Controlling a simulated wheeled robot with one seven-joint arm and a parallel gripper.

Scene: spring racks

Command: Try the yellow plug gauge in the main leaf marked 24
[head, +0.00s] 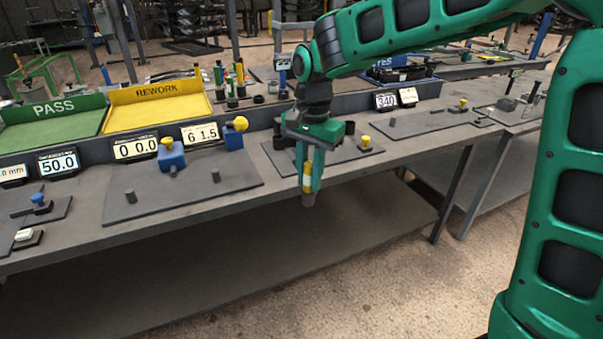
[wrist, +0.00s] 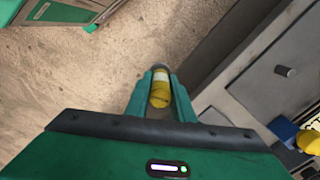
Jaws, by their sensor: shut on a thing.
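My gripper (head: 307,178) is shut on the yellow plug gauge (head: 307,167). The gauge hangs upright with its grey end (head: 309,199) pointing down. In the wrist view the yellow gauge (wrist: 160,92) sits between the two green fingers, its grey tip (wrist: 161,74) beyond them. Bare floor shows behind it, so it is held clear of the bench's front edge, touching nothing that I can see. I cannot make out a leaf or a mark 24 in either view.
The grey bench (head: 90,235) carries dark plates with pegs, blue blocks (head: 171,154) with yellow knobs, and number displays (head: 136,147). A green PASS tray (head: 50,125) and yellow REWORK tray (head: 158,108) stand behind. Several coloured-handled gauges (head: 240,75) stand at the back. The floor in front is clear.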

